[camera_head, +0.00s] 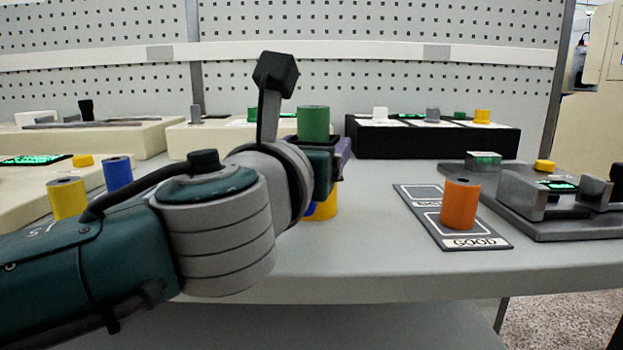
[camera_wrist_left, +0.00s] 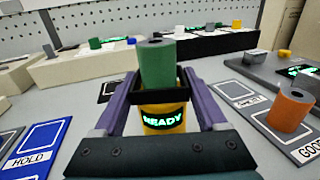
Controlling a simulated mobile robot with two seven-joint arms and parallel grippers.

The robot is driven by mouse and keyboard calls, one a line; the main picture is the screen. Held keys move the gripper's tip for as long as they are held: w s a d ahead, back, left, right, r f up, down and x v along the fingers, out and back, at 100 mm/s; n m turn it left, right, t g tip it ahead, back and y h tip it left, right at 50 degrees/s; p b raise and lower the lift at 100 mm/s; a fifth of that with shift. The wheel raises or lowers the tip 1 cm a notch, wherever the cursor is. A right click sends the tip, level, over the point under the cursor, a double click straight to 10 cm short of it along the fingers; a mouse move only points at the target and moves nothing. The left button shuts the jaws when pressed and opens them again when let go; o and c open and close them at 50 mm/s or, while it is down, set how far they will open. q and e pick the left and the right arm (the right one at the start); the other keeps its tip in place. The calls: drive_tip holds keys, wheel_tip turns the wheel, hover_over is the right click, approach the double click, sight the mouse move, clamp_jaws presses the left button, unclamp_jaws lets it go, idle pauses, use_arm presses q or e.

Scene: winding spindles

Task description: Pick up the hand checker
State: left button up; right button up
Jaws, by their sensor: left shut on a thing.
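The hand checker (camera_wrist_left: 163,119) is a yellow body with a lit READY display and a dark top, between the purple fingers of my left gripper (camera_wrist_left: 160,86). My left gripper is shut on it. A green spindle (camera_wrist_left: 158,63) rises above the checker's dark top; I cannot tell whether it sits in it or behind it. In the head view my left gripper (camera_head: 338,160) is partly hidden by my own wrist. The green spindle (camera_head: 313,123) shows above it and a yellow part (camera_head: 326,206) below. My right gripper is not in view.
An orange spindle (camera_head: 460,204) stands on the GOOD mat (camera_head: 491,242). A grey fixture (camera_head: 570,226) is at the right. Yellow (camera_head: 68,199) and blue (camera_head: 118,173) spindles stand at the left. A blue HOLD mat (camera_wrist_left: 35,152) lies left in the wrist view. The front middle of the table is clear.

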use_arm(q)
clamp_jaws()
drive_tip(key=shift+r, duration=0.1)
wheel_tip(320, 180, up, 11)
drive_tip(key=p, duration=0.5)
drive_tip(key=shift+f, duration=0.2)
wheel_tip(320, 180, up, 9)
drive_tip(key=p, duration=0.3)
drive_tip(key=shift+r, duration=0.15)
drive_tip(key=shift+f+b, duration=5.7)
drive_tip(key=shift+f, duration=3.75)
drive_tip(key=shift+f+b, duration=0.35)
drive_tip(key=shift+f, duration=0.25)
